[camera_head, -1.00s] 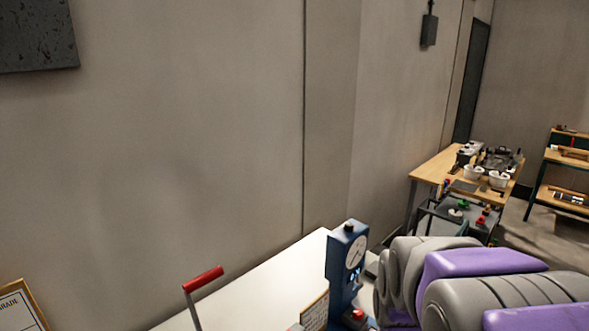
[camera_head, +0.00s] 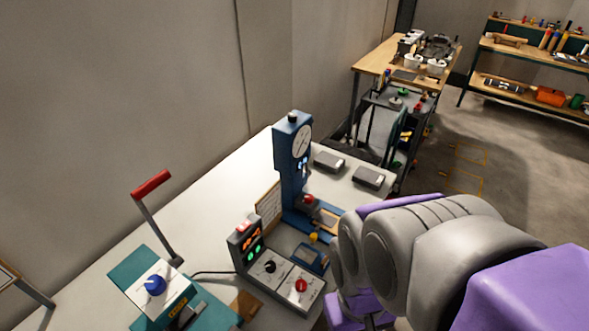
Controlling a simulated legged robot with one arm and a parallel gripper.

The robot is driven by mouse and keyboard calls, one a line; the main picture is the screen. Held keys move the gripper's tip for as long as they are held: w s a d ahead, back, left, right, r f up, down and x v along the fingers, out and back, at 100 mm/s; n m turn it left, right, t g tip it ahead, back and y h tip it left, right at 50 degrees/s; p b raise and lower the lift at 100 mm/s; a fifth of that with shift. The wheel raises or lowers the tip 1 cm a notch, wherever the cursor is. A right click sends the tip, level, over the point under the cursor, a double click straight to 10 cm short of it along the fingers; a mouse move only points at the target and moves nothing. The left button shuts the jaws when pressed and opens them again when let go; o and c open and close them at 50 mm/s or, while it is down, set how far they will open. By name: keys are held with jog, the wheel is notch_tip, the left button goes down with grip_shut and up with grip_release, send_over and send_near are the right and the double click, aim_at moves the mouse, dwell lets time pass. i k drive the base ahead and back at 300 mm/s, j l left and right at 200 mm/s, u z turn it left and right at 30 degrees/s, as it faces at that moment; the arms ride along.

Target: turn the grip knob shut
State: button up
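A white worktable (camera_head: 85,285) holds several devices with knobs. A blue knob (camera_head: 155,285) sits on a pale panel of a teal device (camera_head: 140,263) with a red-handled lever (camera_head: 151,184) beside it. A control box (camera_head: 240,250) has a lit display, a black knob (camera_head: 269,267) and a red knob (camera_head: 301,286). A blue upright stand (camera_head: 290,165) with a round dial rises behind it. I cannot read which knob is the grip knob or tell how far any is turned. My grey and purple arm (camera_head: 440,245) reaches in from the right; its gripper fingers are not visible.
Two dark blocks, one (camera_head: 329,162) beside the other (camera_head: 369,177), lie behind the stand. A dark cable runs from the control box to the left. A wooden table (camera_head: 365,60) and a shelf (camera_head: 490,43) stand farther back. Floor (camera_head: 500,145) is open at right.

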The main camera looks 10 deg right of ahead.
aim_at(308, 199)
jog(key=i+l+z, duration=0.25)
jog(key=l+z, duration=0.15)
jog(key=i+l+z, duration=0.35)
